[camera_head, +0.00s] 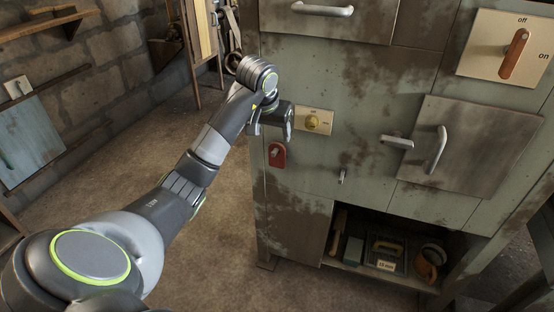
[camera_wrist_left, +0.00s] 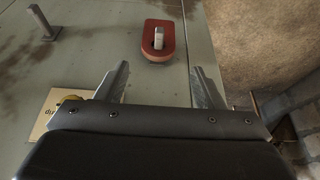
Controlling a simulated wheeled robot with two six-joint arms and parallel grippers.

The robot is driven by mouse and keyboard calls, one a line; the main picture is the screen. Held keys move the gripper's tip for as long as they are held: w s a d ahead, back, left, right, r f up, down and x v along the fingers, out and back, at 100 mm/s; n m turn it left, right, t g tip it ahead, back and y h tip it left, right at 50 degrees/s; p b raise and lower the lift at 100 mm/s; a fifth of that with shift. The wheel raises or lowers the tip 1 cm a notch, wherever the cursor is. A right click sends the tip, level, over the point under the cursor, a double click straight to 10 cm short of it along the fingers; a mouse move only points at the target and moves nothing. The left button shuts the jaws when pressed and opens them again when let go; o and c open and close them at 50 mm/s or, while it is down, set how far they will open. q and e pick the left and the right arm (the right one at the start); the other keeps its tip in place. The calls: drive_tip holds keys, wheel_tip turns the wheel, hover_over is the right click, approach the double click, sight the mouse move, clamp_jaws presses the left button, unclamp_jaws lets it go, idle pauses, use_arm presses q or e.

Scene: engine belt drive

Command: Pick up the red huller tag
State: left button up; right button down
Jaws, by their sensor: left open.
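The red huller tag (camera_head: 277,155) hangs on a metal peg on the cabinet front, just below and left of a yellow knob plate. In the left wrist view the red tag (camera_wrist_left: 158,41) shows whole, with the light metal peg through its opening. My left gripper (camera_head: 287,128) is above the tag in the head view, close to the cabinet front. In the left wrist view its two fingers (camera_wrist_left: 158,82) are apart with nothing between them, and the tag lies beyond their tips. The right gripper is not in view.
The yellow knob on its plate (camera_head: 313,121) is right beside my left gripper. An empty peg (camera_head: 342,175), a handle (camera_head: 397,142) and a door handle (camera_head: 438,150) stick out farther right. A lower shelf (camera_head: 375,270) holds tools. Floor left of the cabinet is clear.

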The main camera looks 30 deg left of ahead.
sight(276, 143)
use_arm(q)
drive_tip(key=shift+w+f+b, duration=0.2)
drive_tip(key=shift+f+b, duration=0.15)
drive_tip(key=shift+f, duration=0.2)
drive_tip(key=shift+w+b+x, duration=0.25)
drive_tip(key=shift+b+x, duration=0.05)
drive_tip(key=shift+x, duration=1.5)
drive_tip(key=shift+r, duration=0.1)
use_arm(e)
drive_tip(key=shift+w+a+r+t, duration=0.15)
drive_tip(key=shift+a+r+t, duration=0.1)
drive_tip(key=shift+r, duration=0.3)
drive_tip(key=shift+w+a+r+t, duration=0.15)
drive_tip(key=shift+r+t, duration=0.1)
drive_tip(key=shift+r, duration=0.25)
use_arm(q)
drive_tip(key=shift+c, duration=0.3)
clamp_jaws()
